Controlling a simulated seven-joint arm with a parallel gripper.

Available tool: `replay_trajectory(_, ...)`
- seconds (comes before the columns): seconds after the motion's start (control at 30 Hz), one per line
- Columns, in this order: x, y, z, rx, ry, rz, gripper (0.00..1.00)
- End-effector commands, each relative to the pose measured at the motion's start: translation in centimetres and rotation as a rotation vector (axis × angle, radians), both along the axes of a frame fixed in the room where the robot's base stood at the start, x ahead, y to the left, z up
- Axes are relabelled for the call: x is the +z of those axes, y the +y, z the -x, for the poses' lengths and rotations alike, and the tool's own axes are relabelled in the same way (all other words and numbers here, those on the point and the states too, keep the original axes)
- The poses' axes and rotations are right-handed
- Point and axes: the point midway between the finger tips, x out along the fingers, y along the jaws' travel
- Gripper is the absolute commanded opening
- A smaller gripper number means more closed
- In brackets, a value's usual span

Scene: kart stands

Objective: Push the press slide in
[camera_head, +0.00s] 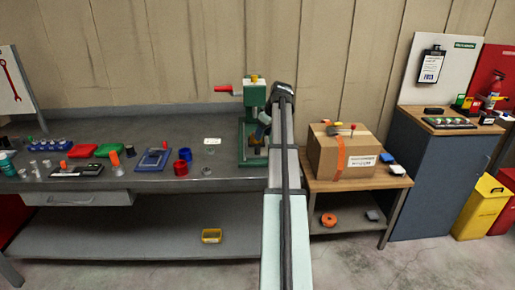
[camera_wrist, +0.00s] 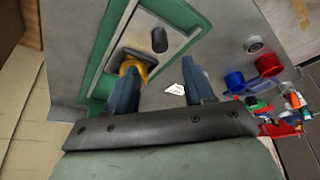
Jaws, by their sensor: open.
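The press (camera_head: 254,95) stands at the right end of the grey workbench, with a green frame, a pale head and a red handle (camera_head: 223,88). In the wrist view its green frame (camera_wrist: 95,85) surrounds a grey plate (camera_wrist: 185,45) with a dark knob (camera_wrist: 159,40). A yellow round part (camera_wrist: 132,65) sits in a dark seat beside the knob. I cannot tell for certain which part is the slide. My gripper (camera_wrist: 163,88) is open and empty over the press base. Its left finger overlaps the yellow part's edge in view; contact cannot be told. My arm hides the press's right side in the head view.
A cardboard box (camera_head: 342,152) stands on a wooden table to the right.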

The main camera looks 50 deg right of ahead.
Motion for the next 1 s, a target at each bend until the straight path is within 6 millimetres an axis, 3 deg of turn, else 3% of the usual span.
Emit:
replay_trajectory(0.2,-3.8,0.0,-1.5,0.0,0.001,-0.002,0.53)
replay_trajectory(0.5,-7.3,0.0,-3.0,-0.001,-0.001,-0.001,0.53)
replay_trajectory(1.0,-8.3,0.0,-3.4,-0.001,-0.001,0.0,0.53)
